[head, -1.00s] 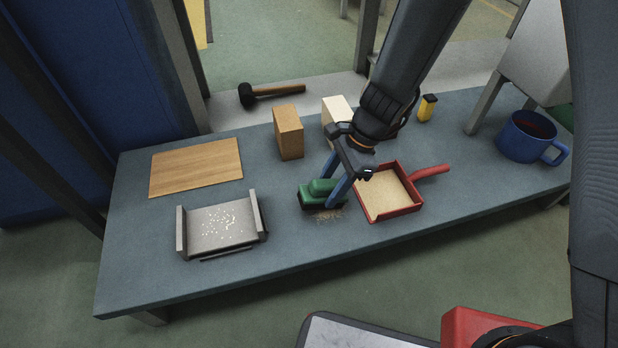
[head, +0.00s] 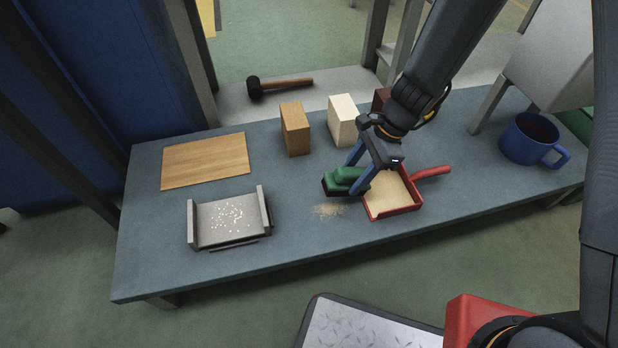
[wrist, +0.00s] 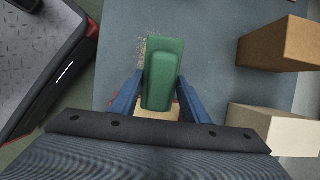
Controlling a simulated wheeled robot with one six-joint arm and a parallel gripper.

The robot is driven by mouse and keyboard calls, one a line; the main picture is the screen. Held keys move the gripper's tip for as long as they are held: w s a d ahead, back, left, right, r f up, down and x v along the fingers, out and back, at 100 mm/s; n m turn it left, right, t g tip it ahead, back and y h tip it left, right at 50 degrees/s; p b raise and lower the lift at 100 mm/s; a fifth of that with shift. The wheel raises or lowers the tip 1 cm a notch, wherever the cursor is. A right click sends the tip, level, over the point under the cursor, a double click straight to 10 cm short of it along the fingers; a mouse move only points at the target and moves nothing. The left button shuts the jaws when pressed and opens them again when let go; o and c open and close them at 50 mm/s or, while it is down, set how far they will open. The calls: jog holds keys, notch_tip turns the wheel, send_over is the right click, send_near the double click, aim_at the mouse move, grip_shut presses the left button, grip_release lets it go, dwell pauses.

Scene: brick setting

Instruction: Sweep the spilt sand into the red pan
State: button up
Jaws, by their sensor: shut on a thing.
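My gripper (head: 361,172) is shut on a green brush (head: 344,180) with a dark underside. In the head view the brush is at the left edge of the red pan (head: 407,208), partly over it or just above it; I cannot tell if it touches. The pan holds a layer of pale sand (head: 388,194), and its red handle points right. A small patch of spilt sand (head: 328,209) lies on the grey-blue bench, left of the pan and in front of the brush. In the wrist view the green brush (wrist: 163,72) sits between the blue fingers and hides part of the pan.
A brown block (head: 294,130) and a cream block (head: 342,120) stand behind the brush. A metal tray (head: 205,219) with white specks and a wooden board (head: 205,160) lie left. A blue mug (head: 520,145) is far right. Bench between tray and sand is clear.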

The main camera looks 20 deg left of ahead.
jog(key=shift+r+p, duration=1.9)
jog(key=shift+r, duration=0.1)
